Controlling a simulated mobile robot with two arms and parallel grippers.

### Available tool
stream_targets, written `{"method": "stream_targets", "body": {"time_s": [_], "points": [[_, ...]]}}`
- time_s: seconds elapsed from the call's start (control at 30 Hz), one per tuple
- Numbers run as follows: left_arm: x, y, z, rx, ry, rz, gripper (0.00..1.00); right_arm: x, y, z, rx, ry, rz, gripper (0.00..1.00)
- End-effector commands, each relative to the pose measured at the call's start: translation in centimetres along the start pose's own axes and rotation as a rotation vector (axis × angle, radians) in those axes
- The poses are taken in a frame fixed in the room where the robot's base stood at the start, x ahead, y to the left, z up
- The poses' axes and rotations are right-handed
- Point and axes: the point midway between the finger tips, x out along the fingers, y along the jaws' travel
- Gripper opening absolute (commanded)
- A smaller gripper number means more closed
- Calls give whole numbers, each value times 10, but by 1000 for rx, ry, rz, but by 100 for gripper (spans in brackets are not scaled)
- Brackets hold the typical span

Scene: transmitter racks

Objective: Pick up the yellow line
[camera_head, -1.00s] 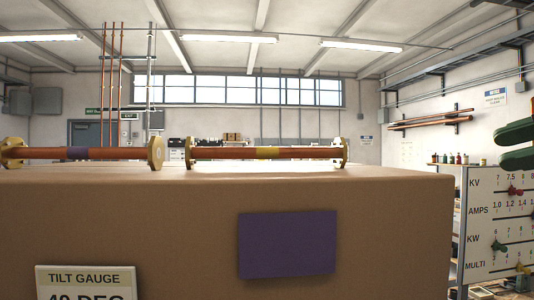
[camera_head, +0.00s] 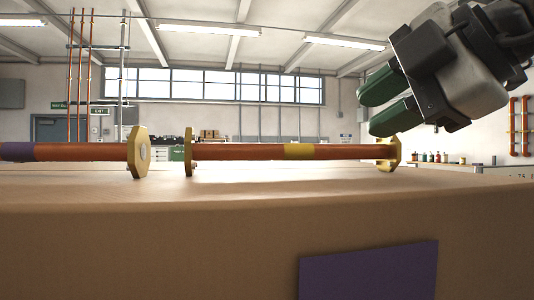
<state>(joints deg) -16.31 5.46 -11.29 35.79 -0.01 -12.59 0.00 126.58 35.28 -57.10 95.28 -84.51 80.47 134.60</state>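The yellow line is a copper-coloured pipe (camera_head: 240,152) with a yellow band (camera_head: 299,152) near its middle and brass flanges at both ends. It lies along the top of a large cardboard-brown box (camera_head: 150,235). My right gripper (camera_head: 369,113) is at the upper right, its green fingers pointing left and slightly down. The fingers are apart with nothing between them. They appear above the pipe's right flange (camera_head: 393,153) in the picture, not around the pipe; the depth gap is hard to tell. My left gripper is not in view.
A second copper pipe with a purple band (camera_head: 17,152) lies on the box at left, its flange (camera_head: 139,152) close to the first pipe's left flange. A purple panel (camera_head: 368,275) is on the box front. Small bottles (camera_head: 437,157) stand in the right background.

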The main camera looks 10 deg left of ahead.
Motion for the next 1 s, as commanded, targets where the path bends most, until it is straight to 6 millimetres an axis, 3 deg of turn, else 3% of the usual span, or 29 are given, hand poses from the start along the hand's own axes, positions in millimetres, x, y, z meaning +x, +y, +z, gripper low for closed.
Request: {"method": "stream_targets", "body": {"time_s": [0.17, 0.47, 0.77, 1.0], "points": [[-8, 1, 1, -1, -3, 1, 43, 17, 2, -2, -1, 3, -5, 29], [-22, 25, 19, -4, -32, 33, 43, 55, 1, -2, -2, 3, -2, 29], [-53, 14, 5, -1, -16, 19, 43, 88, 6, -5, -3, 3, -5, 29], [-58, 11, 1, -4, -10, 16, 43, 109, 2, -4, 0, 4, -3, 29]]}}
